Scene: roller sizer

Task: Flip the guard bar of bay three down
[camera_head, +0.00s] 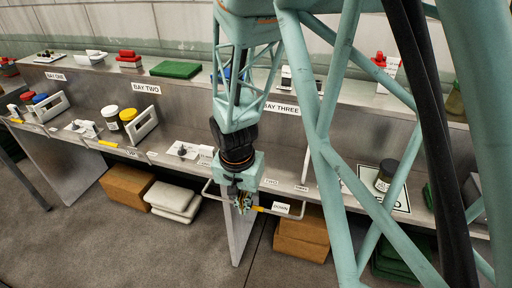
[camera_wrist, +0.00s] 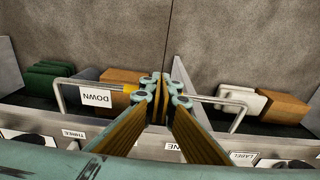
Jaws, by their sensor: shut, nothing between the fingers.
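The guard bar (camera_head: 292,215) of bay three is a thin grey bar with a yellow section and a white "DOWN" tag (camera_head: 281,207). It sits at the shelf's front edge, below the shelf top, with the tag readable. In the wrist view the bar (camera_wrist: 75,80) crosses left to right, with its "DOWN" tag (camera_wrist: 97,97) and yellow section (camera_wrist: 131,88) left of my fingers. My gripper (camera_head: 242,205) is shut and empty at the middle of the bar, and its fingers (camera_wrist: 160,98) hide that part in the wrist view. I cannot tell whether they touch the bar.
The "BAY THREE" sign (camera_head: 281,109) is on the shelf's back wall. Brown boxes (camera_head: 302,236) and white sacks (camera_head: 173,200) lie on the floor below. A dark jar (camera_head: 386,175) stands right on the shelf. A support panel (camera_head: 238,235) stands under the shelf. The floor in front is clear.

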